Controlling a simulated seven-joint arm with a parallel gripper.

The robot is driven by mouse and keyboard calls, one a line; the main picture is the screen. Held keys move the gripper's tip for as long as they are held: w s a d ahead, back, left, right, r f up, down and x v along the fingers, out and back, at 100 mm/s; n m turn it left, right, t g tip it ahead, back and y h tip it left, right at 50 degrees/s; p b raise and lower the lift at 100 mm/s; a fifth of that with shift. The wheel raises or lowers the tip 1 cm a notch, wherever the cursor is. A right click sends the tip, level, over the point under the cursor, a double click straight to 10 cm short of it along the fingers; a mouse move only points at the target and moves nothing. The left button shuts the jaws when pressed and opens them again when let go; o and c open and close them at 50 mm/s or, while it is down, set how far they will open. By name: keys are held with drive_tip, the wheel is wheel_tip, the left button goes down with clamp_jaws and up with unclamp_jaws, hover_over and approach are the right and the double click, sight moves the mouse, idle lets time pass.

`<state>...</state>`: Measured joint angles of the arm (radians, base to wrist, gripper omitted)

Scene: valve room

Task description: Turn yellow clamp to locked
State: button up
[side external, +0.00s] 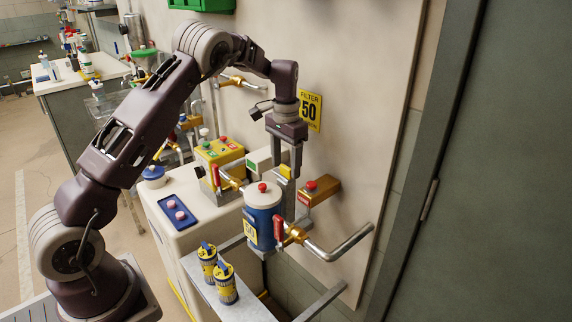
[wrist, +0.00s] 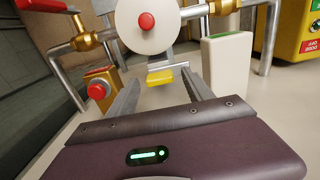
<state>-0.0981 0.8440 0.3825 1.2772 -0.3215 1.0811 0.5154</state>
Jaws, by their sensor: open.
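The yellow clamp (wrist: 159,77) is a small yellow tab below the round white lid of the blue filter canister (side external: 262,222) in the wrist view. It also shows as a small yellow patch (side external: 285,171) behind the canister in the side view. My gripper (side external: 286,172) points down there, its jaws open. In the wrist view the fingers of my gripper (wrist: 163,88) lie one on each side of the clamp, with visible gaps. I cannot tell whether the fingertips reach its depth. The lid (wrist: 145,24) carries a red knob.
A brass block with a red button (side external: 318,188) is close by on one side, and a white box with a green top (wrist: 228,62) on the other. Brass valves with pipes (side external: 296,234) flank the canister. Two yellow cartridges (side external: 226,284) stand on the front shelf.

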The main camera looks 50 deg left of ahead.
drive_tip(key=shift+f, duration=0.35)
clamp_jaws()
drive_tip(key=shift+n, duration=0.3)
drive_tip(key=n, duration=0.3)
drive_tip(key=shift+r+n, duration=0.1)
drive_tip(key=shift+n, duration=0.2)
drive_tip(key=n, duration=0.4)
drive_tip(key=shift+n, duration=0.3)
drive_tip(key=n, duration=0.4)
drive_tip(key=shift+n, duration=2.5)
